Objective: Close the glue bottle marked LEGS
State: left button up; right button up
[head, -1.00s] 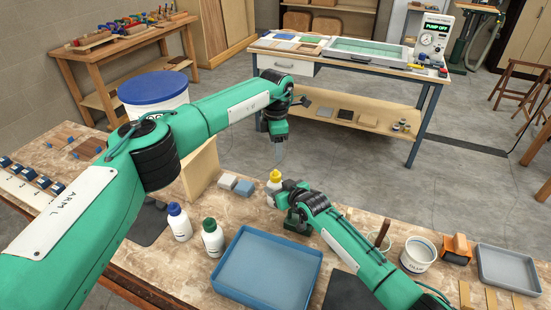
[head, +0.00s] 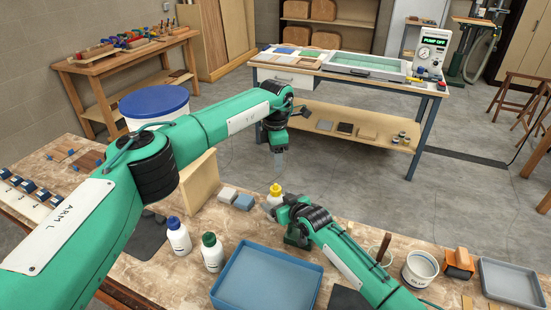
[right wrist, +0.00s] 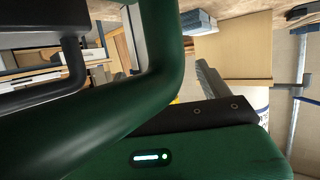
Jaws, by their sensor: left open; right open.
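A bottle with a yellow cap (head: 276,188) stands at the bench's far edge, its lower part hidden behind my right gripper. A white bottle with a blue cap (head: 178,238) and one with a green cap (head: 212,255) stand upright left of the blue tray. I cannot read which bottle is marked LEGS. My left gripper (head: 278,172) points down, open, just above the yellow cap. My right gripper (head: 273,205) is open beside the yellow-capped bottle; I cannot tell if it touches. The right wrist view shows one grey ridged finger (right wrist: 209,80) and a sliver of yellow.
An empty blue tray (head: 265,280) lies at the front middle of the bench. Grey and blue blocks (head: 235,198) and an upright tan board (head: 198,180) are left of the grippers. A white tub (head: 420,268) and a grey tray (head: 510,282) are at the right.

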pick_arm(q)
jog(key=shift+f+b, duration=0.85)
pick_arm(e)
jog(key=v, duration=1.3)
jog(key=shift+s+d, duration=0.1)
